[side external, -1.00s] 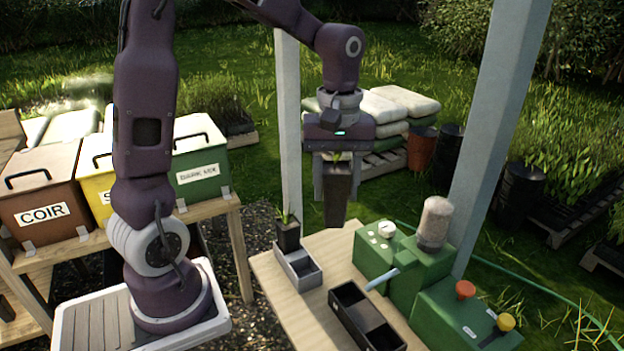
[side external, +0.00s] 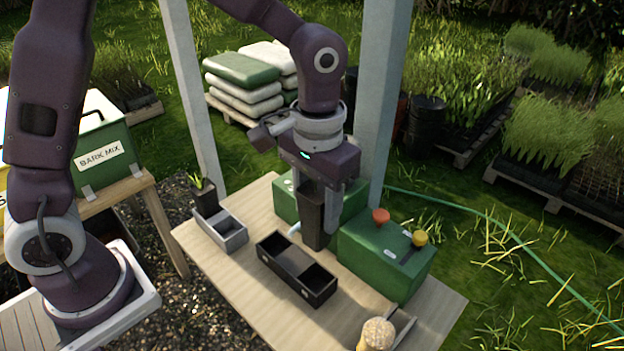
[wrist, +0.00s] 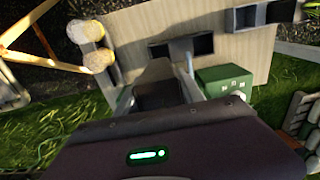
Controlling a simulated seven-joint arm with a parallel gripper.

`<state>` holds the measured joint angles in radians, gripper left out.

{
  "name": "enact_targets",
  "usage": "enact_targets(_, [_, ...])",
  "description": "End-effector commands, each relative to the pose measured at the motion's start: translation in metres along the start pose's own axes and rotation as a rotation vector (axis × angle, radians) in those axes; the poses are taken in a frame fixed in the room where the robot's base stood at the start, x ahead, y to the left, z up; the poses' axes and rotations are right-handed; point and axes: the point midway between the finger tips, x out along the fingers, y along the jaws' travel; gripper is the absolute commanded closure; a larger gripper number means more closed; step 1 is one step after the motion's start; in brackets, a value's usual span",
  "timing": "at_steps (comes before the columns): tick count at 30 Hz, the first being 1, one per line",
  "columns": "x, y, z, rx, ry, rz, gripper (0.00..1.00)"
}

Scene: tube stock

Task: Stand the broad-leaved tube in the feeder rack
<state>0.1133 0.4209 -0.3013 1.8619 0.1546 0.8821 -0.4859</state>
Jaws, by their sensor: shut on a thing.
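My gripper (side external: 326,196) is shut on a dark, tapered tube (side external: 313,222). The tube hangs roughly upright above the table, its lower end beside the back right of a black rack (side external: 268,265). I cannot tell if they touch. The held tube also shows in the wrist view (wrist: 157,90); its leaves are hidden now. The black rack has open compartments and looks empty. A grey rack (side external: 236,243) stands to its left. Another dark tube (side external: 204,197), with narrow upright leaves, stands at the grey rack's back end. Which rack is the feeder is not marked.
A green machine box (side external: 385,258) with red and yellow knobs stands close right of the held tube. Another green box (side external: 287,203) is behind it. A tan-topped object (side external: 376,335) and a grey tray (side external: 402,322) are at the front. The front left tabletop is clear.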

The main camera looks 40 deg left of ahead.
Motion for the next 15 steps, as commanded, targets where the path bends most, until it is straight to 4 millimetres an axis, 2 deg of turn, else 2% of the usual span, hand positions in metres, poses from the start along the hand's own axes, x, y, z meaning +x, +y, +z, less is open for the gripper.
enact_targets(4, [0.038,0.000,0.001,0.000,-0.005,-0.001,1.00])
enact_targets(9, [0.072,0.000,0.000,-0.001,-0.002,0.000,1.00])
enact_targets(15, [0.083,-0.001,0.000,-0.001,0.000,0.000,1.00])
